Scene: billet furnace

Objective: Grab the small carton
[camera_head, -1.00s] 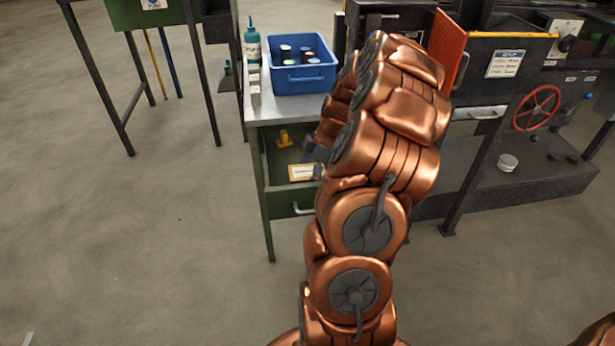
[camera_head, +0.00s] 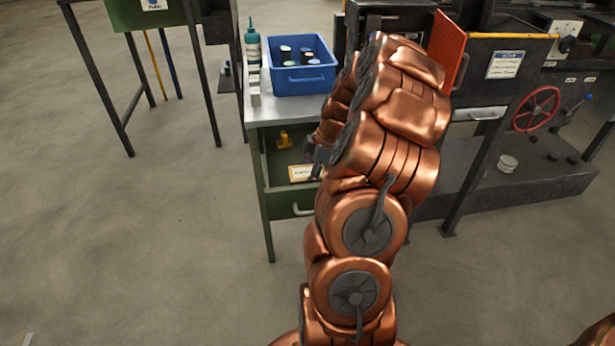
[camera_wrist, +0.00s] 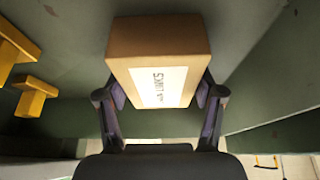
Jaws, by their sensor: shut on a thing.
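The small carton (camera_wrist: 158,42) is a brown box with a white printed label on its near face. In the wrist view it sits between the two dark fingers of my gripper (camera_wrist: 161,92), which press on its left and right sides. The fingers are shut on it. In the head view the carton (camera_head: 301,173) shows its pale label inside the green drawer under the bench. My gripper is mostly hidden there behind my copper arm.
Yellow pieces (camera_wrist: 35,95) lie left of the carton; one yellow piece (camera_head: 284,139) shows in the open drawer (camera_head: 292,205). Above, the grey benchtop (camera_head: 280,110) holds a blue bin (camera_head: 302,82) of several dark-sided containers and a teal bottle (camera_head: 252,48). Furnace equipment stands right.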

